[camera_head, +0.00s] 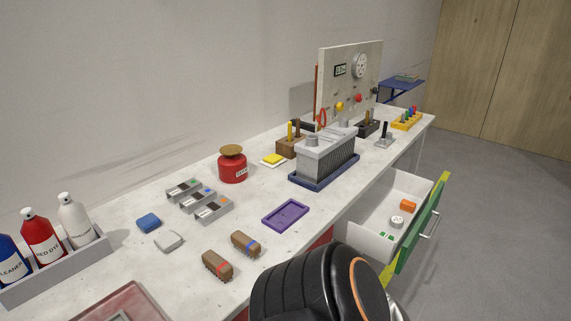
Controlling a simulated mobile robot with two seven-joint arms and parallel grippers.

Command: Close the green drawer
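The green drawer (412,241) stands pulled out from the front of the long workbench, on the right of the head view. Its green front has a silver bar handle (431,226) and yellow strips at the edges. Inside its white tray lie an orange block (408,205), a round white-and-grey piece (397,221) and small green pieces (386,235). A black rounded link of my own arm fills the bottom middle and hides part of the bench front near the drawer. Neither of my grippers shows.
The white benchtop (330,211) carries a purple tray (286,215), a grey finned block (327,157), two brown brushes, a red pot (232,166) and a bottle rack (60,268) at left. An upright panel (345,80) stands behind. Grey floor right of the drawer is clear.

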